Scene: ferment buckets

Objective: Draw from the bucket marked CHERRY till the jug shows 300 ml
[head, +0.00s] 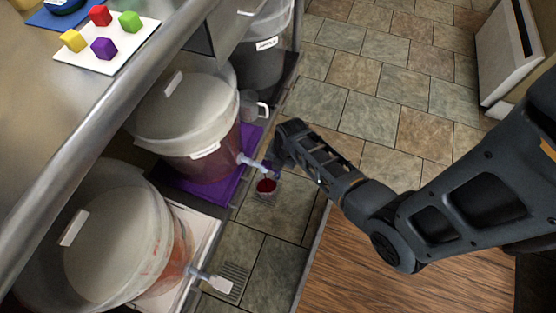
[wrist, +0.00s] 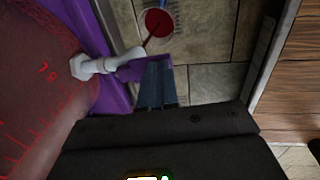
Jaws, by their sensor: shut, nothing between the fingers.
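The middle bucket (head: 190,115) holds dark red liquid and stands on a purple mat; the writing on its front label (head: 205,151) cannot be read. Its white tap (head: 250,161) has a purple lever (wrist: 130,70). In the wrist view a thin dark red stream runs from the tap into the jug (wrist: 158,22), which holds red liquid. The jug also shows below the tap in the head view (head: 267,186); its level marks cannot be read. My gripper (wrist: 156,85) is shut and empty, its fingertips at the purple lever; whether they touch it is unclear.
A front bucket (head: 110,235) with orange-red liquid and its own tap (head: 210,281) stands on a white mat. A dark far bucket (head: 262,65) has a small label. A grey handled cup (head: 252,106) stands behind the middle bucket. The steel shelf (head: 130,95) overhangs at left; tiled floor is open at right.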

